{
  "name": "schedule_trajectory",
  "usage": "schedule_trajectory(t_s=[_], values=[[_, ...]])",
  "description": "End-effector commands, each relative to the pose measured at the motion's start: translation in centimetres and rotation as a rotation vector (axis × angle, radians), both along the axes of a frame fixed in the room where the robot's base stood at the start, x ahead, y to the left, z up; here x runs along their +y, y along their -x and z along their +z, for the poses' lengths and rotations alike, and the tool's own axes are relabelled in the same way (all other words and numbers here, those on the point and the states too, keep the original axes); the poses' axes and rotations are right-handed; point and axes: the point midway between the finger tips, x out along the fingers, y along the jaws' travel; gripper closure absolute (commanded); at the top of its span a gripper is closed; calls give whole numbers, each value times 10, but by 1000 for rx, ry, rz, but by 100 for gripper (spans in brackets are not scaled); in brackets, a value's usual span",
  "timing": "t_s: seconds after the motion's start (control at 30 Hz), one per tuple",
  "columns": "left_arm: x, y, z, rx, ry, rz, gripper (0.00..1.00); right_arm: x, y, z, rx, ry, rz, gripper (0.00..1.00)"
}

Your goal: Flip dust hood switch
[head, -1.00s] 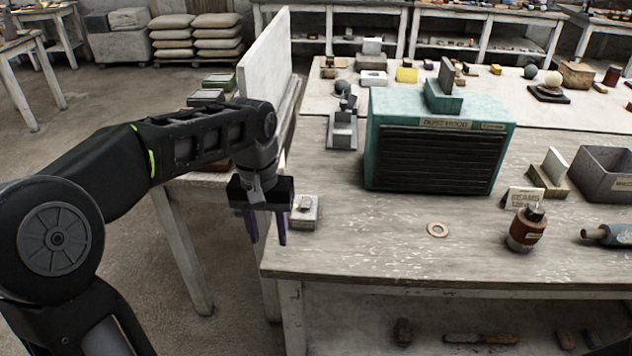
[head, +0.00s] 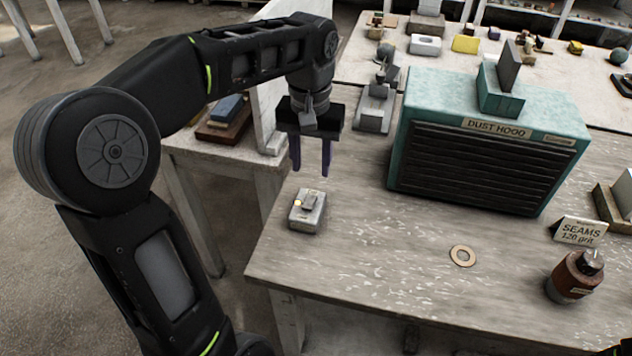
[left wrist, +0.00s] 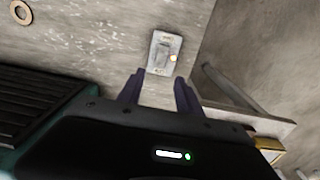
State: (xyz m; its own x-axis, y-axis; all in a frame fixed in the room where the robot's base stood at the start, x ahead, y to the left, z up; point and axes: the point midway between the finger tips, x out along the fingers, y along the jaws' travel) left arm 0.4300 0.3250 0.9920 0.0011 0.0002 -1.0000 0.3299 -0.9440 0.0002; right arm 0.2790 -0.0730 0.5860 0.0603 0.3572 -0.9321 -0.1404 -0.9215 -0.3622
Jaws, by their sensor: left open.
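The dust hood switch (head: 307,211) is a small pale grey box with a raised rocker and a small glowing yellow lamp. It sits near the left end of the workbench and also shows in the left wrist view (left wrist: 163,50). The teal dust hood (head: 490,140), with dark slats and a "DUST HOOD" label, stands to its right. My left gripper (head: 311,170) is open and empty, its purple fingers pointing down. In the head view it appears just behind and above the switch, apart from it. In the left wrist view its fingertips (left wrist: 158,78) lie just below the switch.
A wooden ring (head: 462,256), a brown bottle (head: 574,276) and a "SEAMS" card (head: 578,231) are on the bench to the right. A grey metal stand (head: 376,105) stands behind my gripper. The bench around the switch is clear.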

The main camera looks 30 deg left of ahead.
Motion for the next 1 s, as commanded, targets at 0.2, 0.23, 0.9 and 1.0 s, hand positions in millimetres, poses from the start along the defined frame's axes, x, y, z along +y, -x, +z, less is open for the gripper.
schedule_trajectory(t_s=[0.2,0.23,0.9,1.0], values=[[0,0,-6,2,0,0,58,0,0,0,0,0,0,0],[0,0,-9,1,0,0,58,0,0,0,-1,0,0,0],[0,0,-79,0,0,0,58,0,-1,0,-1,0,0,0],[0,0,-78,0,0,0,58,0,-1,0,-1,0,0,0]])
